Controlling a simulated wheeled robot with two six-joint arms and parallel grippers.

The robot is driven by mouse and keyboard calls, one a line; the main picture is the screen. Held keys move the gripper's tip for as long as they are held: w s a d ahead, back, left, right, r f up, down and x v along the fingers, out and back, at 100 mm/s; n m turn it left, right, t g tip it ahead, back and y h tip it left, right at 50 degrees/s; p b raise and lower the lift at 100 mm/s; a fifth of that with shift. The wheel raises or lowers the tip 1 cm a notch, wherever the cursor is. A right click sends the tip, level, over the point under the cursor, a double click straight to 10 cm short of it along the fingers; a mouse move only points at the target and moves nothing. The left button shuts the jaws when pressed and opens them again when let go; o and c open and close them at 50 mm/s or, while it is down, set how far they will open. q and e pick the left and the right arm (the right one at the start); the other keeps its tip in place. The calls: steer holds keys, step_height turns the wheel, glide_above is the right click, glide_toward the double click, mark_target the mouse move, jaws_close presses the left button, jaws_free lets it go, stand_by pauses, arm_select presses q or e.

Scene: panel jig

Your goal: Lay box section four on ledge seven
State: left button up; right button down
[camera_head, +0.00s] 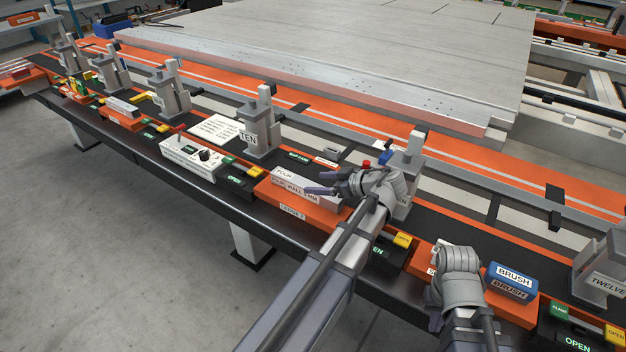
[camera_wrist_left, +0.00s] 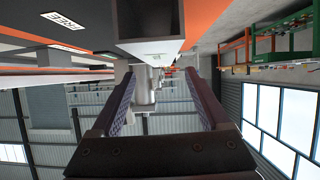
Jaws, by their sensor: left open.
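Box section four (camera_head: 292,186), a grey bar marked FOUR, lies on the orange ledge seven (camera_head: 325,222), whose front label appears to read LEDGE 7. My left gripper (camera_head: 308,182) is open at the right end of the box section, with its fingers pointing left. In the left wrist view, the box section (camera_wrist_left: 150,22) with its dark hollow end shows above the open fingers (camera_wrist_left: 160,90), and nothing is between them. The left wrist hides part of the box section's right end in the head view. My right gripper (camera_head: 437,318) is low at the right, its fingers mostly hidden.
A grey clamp post marked TEN (camera_head: 260,125) stands behind the ledge, and another post (camera_head: 408,165) stands behind my left wrist. A white control box (camera_head: 190,155) is to the left. A blue brush (camera_head: 511,281) sits at the right. A large panel (camera_head: 340,60) lies beyond.

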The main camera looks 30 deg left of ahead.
arm_select(q)
steer(key=shift+p+v, duration=0.65)
steer(key=shift+v, duration=1.55)
arm_select(e)
steer(key=shift+r, duration=0.95)
